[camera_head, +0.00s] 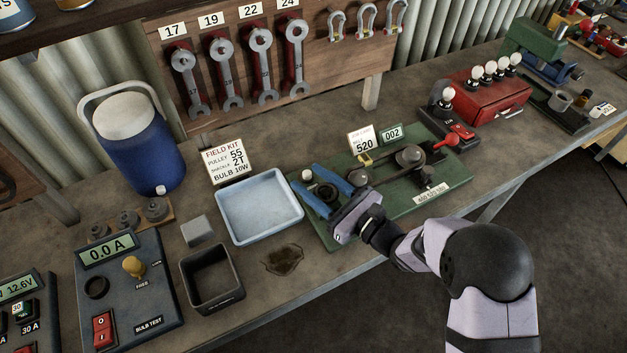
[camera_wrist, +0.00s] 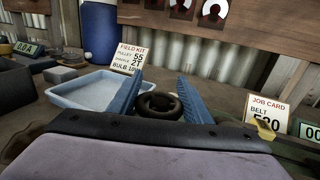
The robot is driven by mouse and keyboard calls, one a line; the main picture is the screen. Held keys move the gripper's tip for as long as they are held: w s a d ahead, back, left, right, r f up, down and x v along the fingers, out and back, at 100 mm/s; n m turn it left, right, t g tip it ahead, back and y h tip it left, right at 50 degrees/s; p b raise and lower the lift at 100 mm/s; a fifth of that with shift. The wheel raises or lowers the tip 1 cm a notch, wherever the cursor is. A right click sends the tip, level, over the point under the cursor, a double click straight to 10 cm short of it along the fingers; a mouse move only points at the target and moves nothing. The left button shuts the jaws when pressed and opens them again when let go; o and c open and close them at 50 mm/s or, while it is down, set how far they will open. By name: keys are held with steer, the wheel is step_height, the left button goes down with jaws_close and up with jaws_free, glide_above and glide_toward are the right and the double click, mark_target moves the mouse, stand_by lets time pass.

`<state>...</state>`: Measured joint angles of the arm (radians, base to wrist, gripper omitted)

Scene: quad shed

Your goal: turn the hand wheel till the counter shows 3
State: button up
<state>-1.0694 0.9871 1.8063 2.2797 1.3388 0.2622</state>
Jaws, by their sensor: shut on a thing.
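The dark hand wheel (camera_head: 326,193) sits at the left end of the green board (camera_head: 455,195). My gripper (camera_head: 306,178) reaches in from the right with its two blue fingers on either side of the wheel, shut on it. In the wrist view the wheel (camera_wrist: 160,104) shows as a dark ring between the fingers (camera_wrist: 158,86); my gripper body hides its near side. The small green counter (camera_head: 392,134) at the back of the board reads 002. In the wrist view the counter (camera_wrist: 311,130) is cut off at the right edge.
A job card (camera_head: 362,144) reading BELT 520 stands beside the counter. Pulleys (camera_head: 409,157) and a red-handled lever (camera_head: 447,142) are on the board right of my gripper. A light-blue tray (camera_head: 260,238) lies close on the left. A dark open box (camera_head: 212,300) stands nearer the front.

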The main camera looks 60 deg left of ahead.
mark_target(337, 198)
steer(key=shift+s+f+n+g+b, duration=0.1)
steer(key=shift+n+g+b, duration=0.2)
steer(key=shift+g+b, duration=0.25)
steer(key=shift+s+d+n+g+h+b, duration=0.1)
steer(key=shift+s+n+g+h+b, duration=0.05)
steer(key=shift+n+g+h+b, duration=0.3)
steer(key=o, duration=1.1)
steer(key=shift+c, duration=0.2)
steer(key=shift+d, duration=0.1)
steer(key=b+v, duration=0.2)
steer(key=v, duration=0.4)
steer(key=shift+w+d, duration=0.35)
steer(key=shift+d, duration=0.15)
